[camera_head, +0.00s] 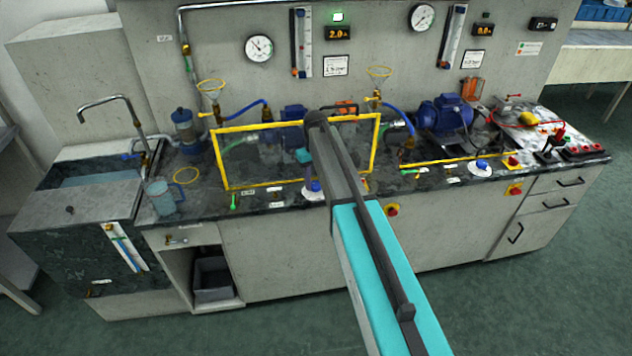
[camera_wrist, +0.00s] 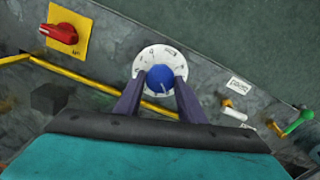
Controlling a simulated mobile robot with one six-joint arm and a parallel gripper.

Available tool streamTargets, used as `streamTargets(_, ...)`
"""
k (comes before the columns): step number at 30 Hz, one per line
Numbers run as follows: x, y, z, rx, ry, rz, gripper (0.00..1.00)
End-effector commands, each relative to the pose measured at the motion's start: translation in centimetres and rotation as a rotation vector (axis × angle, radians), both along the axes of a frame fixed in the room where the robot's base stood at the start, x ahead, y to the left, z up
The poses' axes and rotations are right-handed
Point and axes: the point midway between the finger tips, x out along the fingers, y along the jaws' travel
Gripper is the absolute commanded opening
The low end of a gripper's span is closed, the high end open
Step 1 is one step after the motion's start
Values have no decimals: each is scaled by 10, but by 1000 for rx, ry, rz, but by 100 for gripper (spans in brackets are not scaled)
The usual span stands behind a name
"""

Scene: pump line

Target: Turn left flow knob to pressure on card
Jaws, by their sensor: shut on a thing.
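The left flow knob (camera_wrist: 160,78) is blue and sits on a round white dial (camera_wrist: 147,57) with dark marks. My gripper (camera_wrist: 159,92) has one finger on each side of the knob and is shut on it.
A yellow frame (camera_head: 222,162) surrounds the left pump area. A red switch on a yellow plate (camera_wrist: 59,33) is left of the knob; a green-handled valve (camera_wrist: 298,123) is to its right. A second blue knob (camera_head: 481,165) stands farther right on the bench.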

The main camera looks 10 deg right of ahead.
Motion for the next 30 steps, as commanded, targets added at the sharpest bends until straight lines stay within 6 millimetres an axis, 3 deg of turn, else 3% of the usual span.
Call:
streamTargets(3, 0, 0, 1, 0, -1, 1, 14)
streamTargets(4, 0, 0, 1, 0, -1, 1, 38)
streamTargets(7, 0, 0, 1, 0, -1, 1, 55)
streamTargets(20, 0, 0, 3, 0, -1, 1, 55)
streamTargets(30, 0, -1, 28, 1, -2, 1, 55)
